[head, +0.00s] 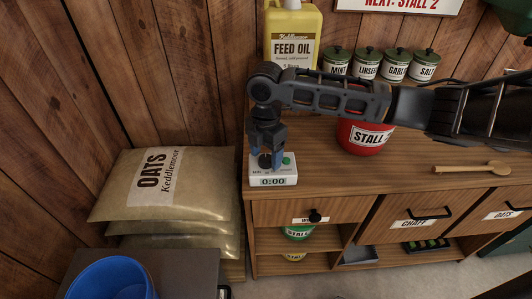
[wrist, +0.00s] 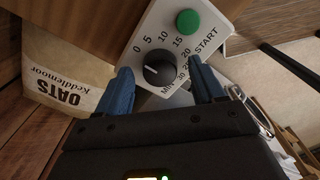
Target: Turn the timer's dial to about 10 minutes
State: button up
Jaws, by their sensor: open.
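The timer (head: 287,174) is a white box on the left end of the wooden counter, and its display reads 0:00. In the wrist view the timer (wrist: 214,20) shows a black dial (wrist: 159,69) with a pale pointer mark, numbers in steps of five around it, and a green START button (wrist: 188,21). The mark points toward the low-number side, near 0. My gripper (head: 265,160) is above the timer, pointing down. In the wrist view my gripper (wrist: 162,88) has its blue fingers apart, one on each side of the dial, with gaps showing.
A yellow feed oil jug (head: 292,35) stands behind the timer. A red STALL tin (head: 362,135) is to the right under my arm, with several lidded tins (head: 396,66) at the back. A wooden spoon (head: 472,169) lies at right. Oats sacks (head: 165,185) are stacked left.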

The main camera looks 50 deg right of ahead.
jog(key=shift+f, duration=0.15)
jog(key=shift+c, duration=0.4)
jog(key=c, duration=1)
jog(key=m, duration=1.1)
jog(key=shift+m, duration=0.4)
